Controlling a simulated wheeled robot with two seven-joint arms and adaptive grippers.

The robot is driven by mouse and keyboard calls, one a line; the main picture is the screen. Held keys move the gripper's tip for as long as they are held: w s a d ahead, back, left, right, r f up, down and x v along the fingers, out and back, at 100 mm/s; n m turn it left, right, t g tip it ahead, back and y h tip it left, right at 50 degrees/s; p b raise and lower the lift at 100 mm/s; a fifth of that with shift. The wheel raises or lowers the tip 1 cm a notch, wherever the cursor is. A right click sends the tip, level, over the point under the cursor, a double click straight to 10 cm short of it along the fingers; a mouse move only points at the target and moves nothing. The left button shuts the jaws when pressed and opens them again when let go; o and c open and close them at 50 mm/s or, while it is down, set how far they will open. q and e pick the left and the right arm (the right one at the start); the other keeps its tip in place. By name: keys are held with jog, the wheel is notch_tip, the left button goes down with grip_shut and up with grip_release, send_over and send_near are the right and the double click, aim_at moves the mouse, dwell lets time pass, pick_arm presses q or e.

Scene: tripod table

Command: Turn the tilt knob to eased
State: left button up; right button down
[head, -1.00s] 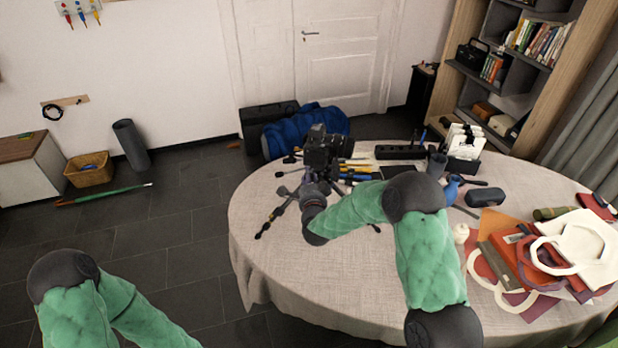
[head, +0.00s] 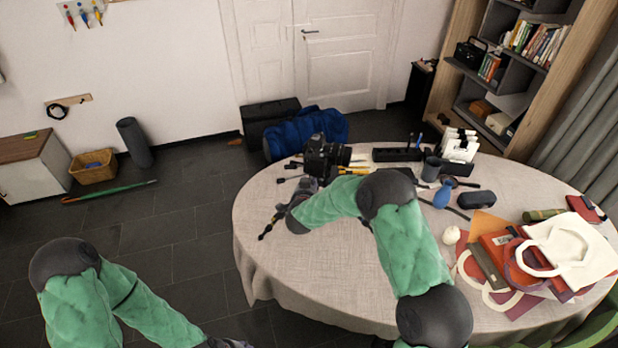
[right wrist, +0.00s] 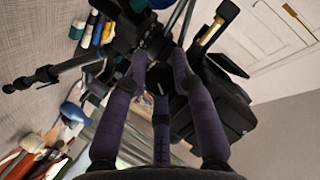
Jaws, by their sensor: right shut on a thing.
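A black camera (head: 322,157) sits on a tripod at the far left part of the round table (head: 300,275). My right gripper (head: 308,187) is at the tripod head just below the camera, partly hidden by my forearm. In the right wrist view the purple-grey fingers of my right gripper (right wrist: 158,78) close together on a small dark part of the head, the tilt knob, which they mostly hide. The camera body (right wrist: 225,105) is right of the fingers there. A bit of my left gripper (head: 228,343) shows at the bottom edge, away from the table; its fingers are cut off.
A tripod leg (head: 268,226) reaches toward the table's left edge. A blue blower (head: 445,192), a dark case (head: 477,199) and a pen tray (head: 398,154) stand at right and behind. Coloured sheets and a white bag (head: 570,248) cover the right side. The front middle is bare.

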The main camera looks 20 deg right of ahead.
jog(key=n+p, duration=0.1)
jog(key=n+g+h+p, duration=0.1)
jog(key=p, duration=0.1)
jog(key=shift+w+a+r+p, duration=0.1)
jog(key=shift+r+p, duration=0.2)
jog(key=shift+f+n+g+h+p, duration=0.15)
jog(key=shift+n+g+h+p, duration=0.35)
jog(key=shift+n+h+p, duration=0.5)
jog(key=shift+n, duration=0.3)
jog(key=c, duration=1.3)
grip_release()
jog(key=shift+f, duration=0.1)
jog(key=v, duration=1.2)
